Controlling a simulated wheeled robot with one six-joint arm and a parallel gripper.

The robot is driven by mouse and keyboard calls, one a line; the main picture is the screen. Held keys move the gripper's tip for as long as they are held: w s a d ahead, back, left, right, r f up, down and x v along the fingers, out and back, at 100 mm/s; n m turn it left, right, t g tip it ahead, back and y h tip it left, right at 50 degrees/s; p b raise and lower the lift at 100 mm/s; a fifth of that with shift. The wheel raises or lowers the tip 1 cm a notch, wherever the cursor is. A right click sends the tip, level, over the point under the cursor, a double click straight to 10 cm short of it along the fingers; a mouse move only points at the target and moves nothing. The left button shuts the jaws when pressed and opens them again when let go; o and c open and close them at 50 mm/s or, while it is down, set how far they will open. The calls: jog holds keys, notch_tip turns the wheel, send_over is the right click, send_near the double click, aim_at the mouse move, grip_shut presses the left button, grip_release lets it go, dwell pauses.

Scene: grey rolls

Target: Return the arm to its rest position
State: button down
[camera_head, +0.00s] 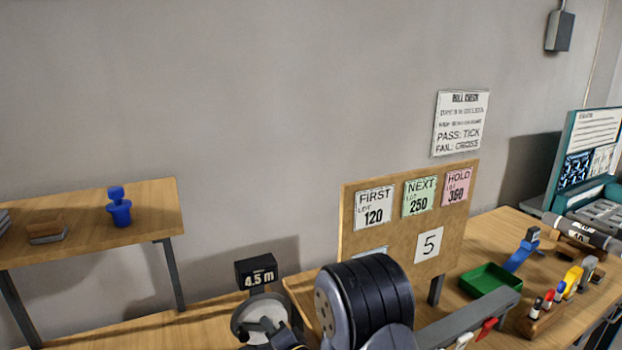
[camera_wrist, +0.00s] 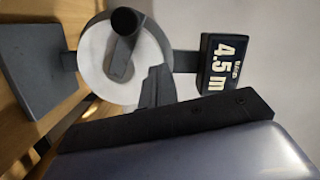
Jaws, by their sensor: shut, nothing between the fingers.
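My gripper (camera_wrist: 156,84) shows in the wrist view as a dark jaw in the lower middle, shut with nothing between the fingers. Behind it is a white roll (camera_wrist: 95,62) on a grey holder with a dark spindle. A black display reading 4.5 m (camera_wrist: 222,68) is to the right of the roll. In the head view, my arm fills the lower middle and reaches low over the bench. There the display (camera_head: 256,273) stands behind the roll holder (camera_head: 250,312). My fingertips are not clear in the head view.
A notice board (camera_head: 385,245) with lot cards stands behind my arm.

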jog(key=s+d+r+b, duration=0.1)
jog(key=s+d+b, duration=0.1)
jog(key=s+d, duration=0.3)
jog(key=shift+d+b, duration=0.4)
jog(key=shift+d, duration=0.5)
jog(key=shift+d, duration=0.1)
